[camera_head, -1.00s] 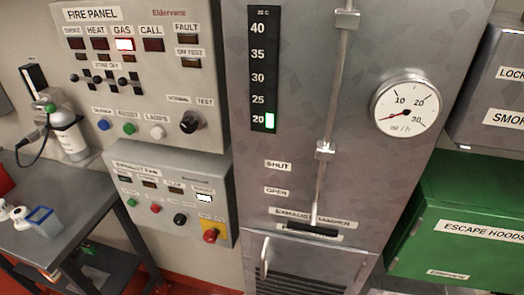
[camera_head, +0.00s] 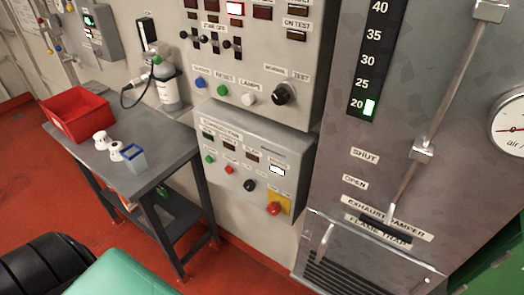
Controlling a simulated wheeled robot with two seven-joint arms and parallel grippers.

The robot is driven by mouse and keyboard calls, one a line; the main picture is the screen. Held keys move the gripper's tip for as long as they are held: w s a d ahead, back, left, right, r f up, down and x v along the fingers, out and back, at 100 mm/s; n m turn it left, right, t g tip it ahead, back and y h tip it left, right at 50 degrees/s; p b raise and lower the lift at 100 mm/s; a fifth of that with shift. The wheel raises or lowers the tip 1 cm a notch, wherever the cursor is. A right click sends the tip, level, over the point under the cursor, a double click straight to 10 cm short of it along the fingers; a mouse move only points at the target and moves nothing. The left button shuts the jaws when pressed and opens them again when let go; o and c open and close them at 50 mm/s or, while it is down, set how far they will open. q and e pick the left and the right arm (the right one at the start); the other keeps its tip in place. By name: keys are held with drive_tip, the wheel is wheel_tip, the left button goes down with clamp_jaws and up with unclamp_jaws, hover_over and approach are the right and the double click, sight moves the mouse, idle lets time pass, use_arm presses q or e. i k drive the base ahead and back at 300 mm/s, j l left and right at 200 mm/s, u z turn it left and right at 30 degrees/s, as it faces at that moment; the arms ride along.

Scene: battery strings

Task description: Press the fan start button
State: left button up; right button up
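The exhaust fan panel (camera_head: 240,137) is a grey box on the wall below the fire panel (camera_head: 268,55). A green button (camera_head: 209,159) sits at the left of its lower row; its small label is too blurred to read. To its right are a red button (camera_head: 229,170), a black knob (camera_head: 249,186) and a red emergency knob (camera_head: 273,208) on a yellow plate. The rightmost indicator (camera_head: 277,170) in the row above is lit white; the others are dark. Neither of my grippers is in view.
The damper cabinet (camera_head: 335,150) is close on the right. Red floor (camera_head: 60,190) is open in front.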

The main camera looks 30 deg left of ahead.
sight(209, 159)
drive_tip(key=j+u, duration=0.2)
drive_tip(key=u, duration=1.15)
drive_tip(key=i+l, duration=0.05)
